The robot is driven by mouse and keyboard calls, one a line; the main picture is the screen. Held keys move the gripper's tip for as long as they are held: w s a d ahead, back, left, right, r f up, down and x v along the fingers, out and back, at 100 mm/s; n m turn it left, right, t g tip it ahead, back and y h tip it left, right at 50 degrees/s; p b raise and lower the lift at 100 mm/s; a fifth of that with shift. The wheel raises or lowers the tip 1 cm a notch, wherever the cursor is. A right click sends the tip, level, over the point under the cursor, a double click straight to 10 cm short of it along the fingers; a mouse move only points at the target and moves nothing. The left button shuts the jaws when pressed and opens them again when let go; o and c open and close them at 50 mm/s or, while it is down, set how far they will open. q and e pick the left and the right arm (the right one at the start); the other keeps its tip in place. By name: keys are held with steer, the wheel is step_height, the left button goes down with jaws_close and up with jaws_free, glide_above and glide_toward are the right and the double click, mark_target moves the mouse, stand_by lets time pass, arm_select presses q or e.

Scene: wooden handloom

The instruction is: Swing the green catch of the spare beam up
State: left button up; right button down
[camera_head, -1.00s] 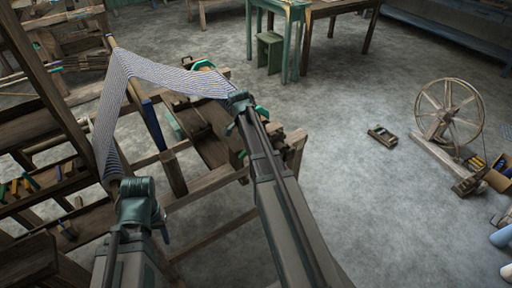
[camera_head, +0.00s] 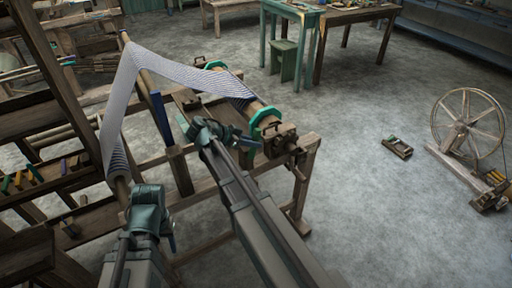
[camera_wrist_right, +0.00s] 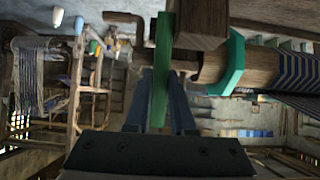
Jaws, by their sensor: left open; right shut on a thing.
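The green catch (camera_wrist_right: 160,75) stands as an upright bar between the two fingers of my right gripper (camera_wrist_right: 165,105) in the right wrist view, and the gripper is shut on it. In the head view my right gripper (camera_head: 207,130) is just left of the spare beam (camera_head: 262,101), which has a green flange (camera_head: 267,117) and striped cloth on it. The gripper hides most of the catch there. The flange also shows in the wrist view (camera_wrist_right: 234,62), right of the catch. My left gripper (camera_head: 148,196) is open by the near cloth-wound beam (camera_head: 121,185).
Striped cloth (camera_head: 180,72) runs from the near beam over a corner and down to the spare beam. The wooden frame (camera_head: 300,180) stands around my right arm. A spinning wheel (camera_head: 465,125) and a small wooden item (camera_head: 397,147) are on open floor at right.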

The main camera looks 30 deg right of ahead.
steer(key=shift+s+a+h+b, duration=0.1)
steer(key=shift+a+h+b, duration=0.3)
steer(key=shift+h+b, duration=0.25)
steer(key=c, duration=0.8)
jaws_free()
steer(key=shift+o, duration=0.2)
steer(key=shift+a+r, duration=0.1)
steer(key=shift+a+r+p, duration=0.2)
steer(key=shift+a+p, duration=0.1)
steer(key=w+p+v, duration=0.1)
steer(key=p+v, duration=0.5)
steer(key=v, duration=0.6)
steer(key=shift+s+a, duration=0.45)
